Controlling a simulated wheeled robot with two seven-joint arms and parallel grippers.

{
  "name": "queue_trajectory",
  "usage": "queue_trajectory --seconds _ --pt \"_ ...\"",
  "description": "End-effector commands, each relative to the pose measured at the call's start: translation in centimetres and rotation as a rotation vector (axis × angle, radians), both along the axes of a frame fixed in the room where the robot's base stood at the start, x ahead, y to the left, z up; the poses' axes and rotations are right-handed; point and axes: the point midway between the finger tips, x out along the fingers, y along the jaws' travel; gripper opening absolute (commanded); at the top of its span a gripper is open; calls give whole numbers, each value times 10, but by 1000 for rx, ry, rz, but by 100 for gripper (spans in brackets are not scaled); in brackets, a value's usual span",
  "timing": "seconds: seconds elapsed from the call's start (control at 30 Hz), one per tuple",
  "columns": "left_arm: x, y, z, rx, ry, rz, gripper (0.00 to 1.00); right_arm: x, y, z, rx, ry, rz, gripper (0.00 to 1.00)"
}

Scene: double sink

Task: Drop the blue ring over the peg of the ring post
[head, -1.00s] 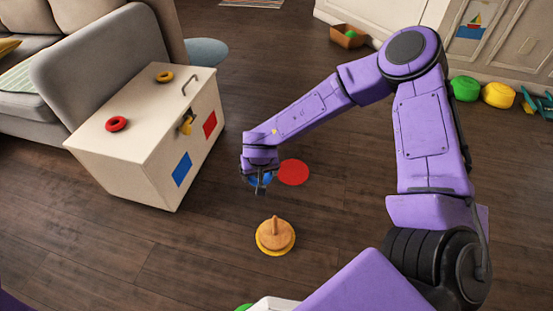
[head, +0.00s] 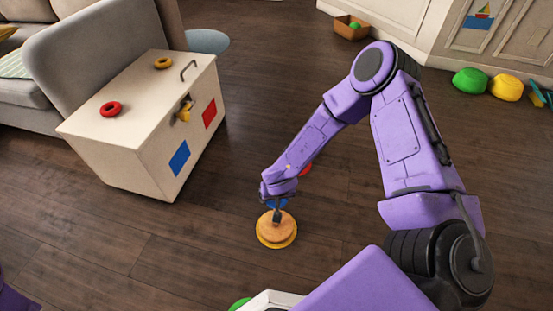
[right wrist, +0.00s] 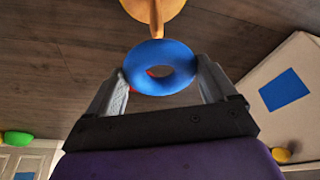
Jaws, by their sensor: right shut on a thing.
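My right gripper (head: 277,215) is shut on the blue ring (right wrist: 163,50). In the head view only a bit of the blue ring (head: 283,203) shows behind the fingers. The ring post (head: 277,239) has a round wooden base on the floor. In the head view my gripper covers its peg. In the right wrist view the ring post (right wrist: 155,8) is at the top edge, its peg pointing toward the ring's upper rim. I cannot tell whether they touch. My left gripper is out of view.
A white chest (head: 120,160) stands at the left with a red ring (head: 111,109) and a yellow ring (head: 163,62) on top. A red disc (head: 305,169) lies partly hidden behind my right arm. The floor around the post looks clear.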

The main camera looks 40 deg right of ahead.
Motion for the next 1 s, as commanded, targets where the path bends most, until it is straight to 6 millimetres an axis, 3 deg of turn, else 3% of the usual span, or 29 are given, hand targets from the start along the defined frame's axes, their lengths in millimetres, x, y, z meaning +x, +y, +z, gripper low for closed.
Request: queue_trajectory --seconds 0.7,1.0 --pt "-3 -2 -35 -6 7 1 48 0 0 -65 0 0 1 55" --pt "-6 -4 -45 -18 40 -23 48 0 0 -82 -1 -1 1 55"
